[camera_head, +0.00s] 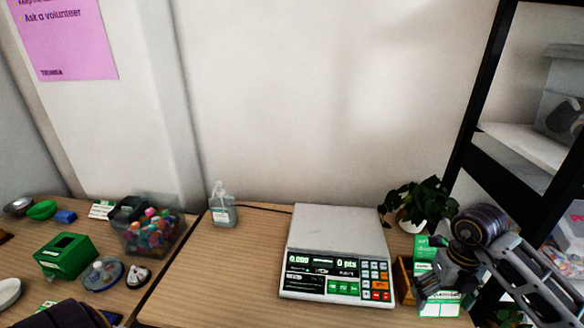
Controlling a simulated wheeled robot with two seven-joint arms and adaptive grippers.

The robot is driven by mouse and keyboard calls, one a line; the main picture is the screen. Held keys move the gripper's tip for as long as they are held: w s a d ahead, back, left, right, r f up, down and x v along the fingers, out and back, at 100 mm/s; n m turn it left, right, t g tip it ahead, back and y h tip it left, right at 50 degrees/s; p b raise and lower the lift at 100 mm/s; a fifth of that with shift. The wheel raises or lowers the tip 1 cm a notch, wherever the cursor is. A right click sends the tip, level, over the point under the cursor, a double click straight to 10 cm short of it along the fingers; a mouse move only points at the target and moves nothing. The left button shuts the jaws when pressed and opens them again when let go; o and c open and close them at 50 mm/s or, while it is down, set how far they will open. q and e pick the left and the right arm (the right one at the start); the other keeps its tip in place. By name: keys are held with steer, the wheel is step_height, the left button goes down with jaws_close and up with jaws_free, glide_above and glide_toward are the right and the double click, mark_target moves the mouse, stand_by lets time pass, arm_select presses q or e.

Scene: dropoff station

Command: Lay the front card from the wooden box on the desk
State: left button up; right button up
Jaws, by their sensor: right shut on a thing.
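The wooden box (404,280) stands on the desk (225,275) just right of the scale; only its left side shows. Green and white cards (424,248) stand upright at the box, partly hidden by my arm. My right gripper (437,284) reaches in from the right in front of them. It is shut on the front card (439,308), a green and white one that shows below the fingers. I cannot tell whether this card touches the box or the desk. My left gripper is not in view.
A scale (336,228) with a keypad takes up the middle of the desk. A potted plant (416,203) stands behind the box. A bottle (222,208) stands at the back. The desk left of the scale is clear. A black shelf frame (475,110) rises at right.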

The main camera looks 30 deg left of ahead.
steer(key=shift+s+n, duration=0.3)
steer(key=shift+s+n, duration=0.1)
steer(key=shift+n, duration=0.5)
